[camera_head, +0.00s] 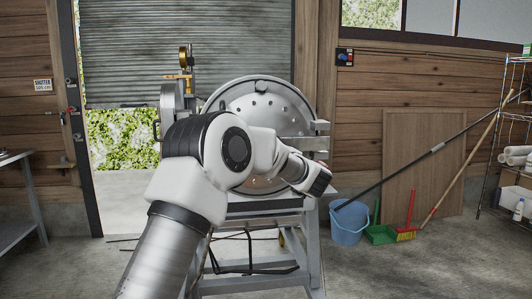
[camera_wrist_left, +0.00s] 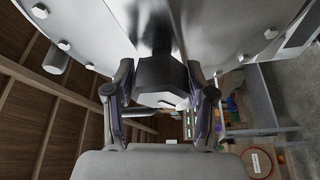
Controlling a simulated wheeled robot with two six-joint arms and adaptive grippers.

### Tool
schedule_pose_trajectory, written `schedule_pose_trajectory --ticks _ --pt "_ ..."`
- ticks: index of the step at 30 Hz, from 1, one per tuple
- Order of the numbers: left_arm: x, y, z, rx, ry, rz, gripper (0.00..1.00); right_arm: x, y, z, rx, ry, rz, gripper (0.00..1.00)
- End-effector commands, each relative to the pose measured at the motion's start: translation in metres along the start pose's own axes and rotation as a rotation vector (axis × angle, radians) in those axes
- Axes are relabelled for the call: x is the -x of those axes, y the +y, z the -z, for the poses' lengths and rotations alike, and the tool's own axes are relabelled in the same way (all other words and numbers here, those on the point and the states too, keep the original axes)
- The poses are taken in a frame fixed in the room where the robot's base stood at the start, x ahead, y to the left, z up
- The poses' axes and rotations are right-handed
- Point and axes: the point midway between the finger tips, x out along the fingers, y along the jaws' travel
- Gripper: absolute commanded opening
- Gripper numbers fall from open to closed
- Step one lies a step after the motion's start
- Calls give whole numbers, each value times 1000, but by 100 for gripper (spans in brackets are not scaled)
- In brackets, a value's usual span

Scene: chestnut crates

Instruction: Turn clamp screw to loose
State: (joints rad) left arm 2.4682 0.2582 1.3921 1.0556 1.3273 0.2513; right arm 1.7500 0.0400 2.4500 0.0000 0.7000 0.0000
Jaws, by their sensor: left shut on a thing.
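The clamp screw (camera_wrist_left: 158,70), a dark grey hexagonal head on a shaft, shows in the left wrist view in front of a pale metal surface with several bolts. My left gripper (camera_wrist_left: 160,82) has one finger on each side of the head and is shut on it. In the head view, the round metal machine (camera_head: 258,103) stands on a grey frame, with my left arm in front of its lower part. The screw and my left fingers cannot be made out there. My right gripper is in neither view.
A blue bucket (camera_head: 348,224), green dustpan (camera_head: 380,234) and red brush (camera_head: 407,232) stand right of the machine. Long poles lean near a wooden panel (camera_head: 420,150). A metal table (camera_head: 20,160) is at the left edge.

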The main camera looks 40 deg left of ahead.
Motion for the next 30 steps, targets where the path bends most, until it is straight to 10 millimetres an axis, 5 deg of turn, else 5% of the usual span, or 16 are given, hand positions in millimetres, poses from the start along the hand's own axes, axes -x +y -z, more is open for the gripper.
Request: schedule_pose_trajectory --ticks 18,30 --pt "0 0 0 524 1 218 20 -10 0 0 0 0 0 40" --pt "0 -1 0 723 1 302 20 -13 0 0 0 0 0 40"
